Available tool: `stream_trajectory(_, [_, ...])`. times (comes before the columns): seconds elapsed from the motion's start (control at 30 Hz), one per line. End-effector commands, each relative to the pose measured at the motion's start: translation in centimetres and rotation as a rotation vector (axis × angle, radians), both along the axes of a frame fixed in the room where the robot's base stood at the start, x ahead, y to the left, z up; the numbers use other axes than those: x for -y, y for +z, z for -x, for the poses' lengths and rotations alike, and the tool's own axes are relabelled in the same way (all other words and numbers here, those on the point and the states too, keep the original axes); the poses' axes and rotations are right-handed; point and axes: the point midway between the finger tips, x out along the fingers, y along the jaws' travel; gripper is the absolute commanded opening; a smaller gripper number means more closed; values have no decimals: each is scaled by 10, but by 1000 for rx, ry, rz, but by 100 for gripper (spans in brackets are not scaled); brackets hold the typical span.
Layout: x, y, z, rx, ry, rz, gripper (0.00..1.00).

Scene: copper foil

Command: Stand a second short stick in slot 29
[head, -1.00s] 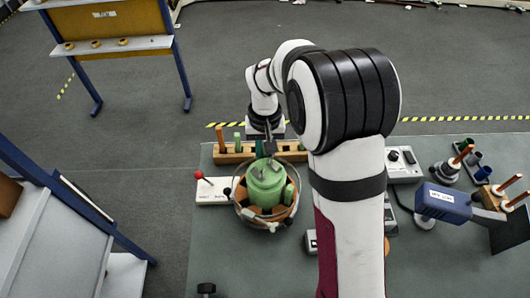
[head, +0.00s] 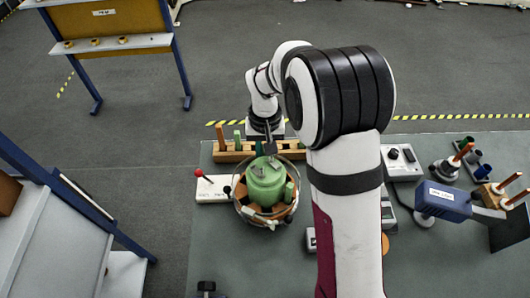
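A round carousel (head: 241,207) with a green drum (head: 266,183) in its middle stands on the bench inside a clear rim. A short green stick (head: 289,191) stands upright at the right side of its ring. Slot numbers are too small to read, so I cannot tell which slot is 29. A wooden rack (head: 228,156) behind it holds a brown stick (head: 221,135) and a short green stick (head: 237,138). My gripper (head: 269,148) is small and dark, over the rack behind the drum. Its fingertips are unclear, and I cannot tell whether it holds anything.
A box with a red-knobbed lever (head: 206,184) sits left of the carousel. A grey control box (head: 401,162), a blue device (head: 442,201) and several cups and sticks stand on the right. My arm hides the bench's middle. The front left bench is mostly clear.

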Motion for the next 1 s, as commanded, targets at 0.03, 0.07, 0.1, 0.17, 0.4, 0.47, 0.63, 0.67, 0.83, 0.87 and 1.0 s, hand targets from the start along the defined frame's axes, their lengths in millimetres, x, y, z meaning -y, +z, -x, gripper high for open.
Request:
stream_trajectory(0.03, [0,-2,0,-1,0,0,0])
stream_trajectory(0.07, [0,-3,0,0,0,0,0])
stream_trajectory(0.1, [0,-4,0,0,0,0,0])
stream_trajectory(0.17, [0,-5,0,0,0,0,0])
stream_trajectory(0.4, [0,-12,0,1,1,0,0])
stream_trajectory(0.47, [0,-13,0,1,1,0,0])
stream_trajectory(0.63, [0,-14,0,1,1,0,0])
stream_trajectory(0.67, [0,-14,0,1,0,0,0])
stream_trajectory(0.83, [0,-14,0,1,0,0,30])
stream_trajectory(0.87, [0,-13,0,1,0,0,36])
stream_trajectory(1.0, [0,-13,0,1,0,0,54])
